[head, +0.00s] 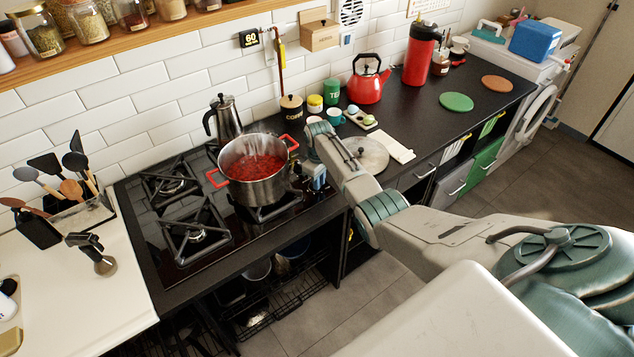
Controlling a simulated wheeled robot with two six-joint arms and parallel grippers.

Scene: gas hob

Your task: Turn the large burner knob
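The black gas hob (165,235) is set in the dark counter. A steel pot with red handles (257,187) and red food inside stands on its right side, steaming. My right arm reaches in from the right. My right gripper (316,178) is at the hob's front right, just right of the pot. Its fingers are small and partly hidden by its own wrist, so I cannot tell their opening. I cannot make out the large burner knob; the arm and gripper cover part of that area. My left gripper is not in view.
A moka pot (223,121) stands behind the steel pot. A red kettle (368,82), a round lid (372,155) and small jars stand further right. A utensil holder (82,214) is at left. The left burners (196,234) are empty.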

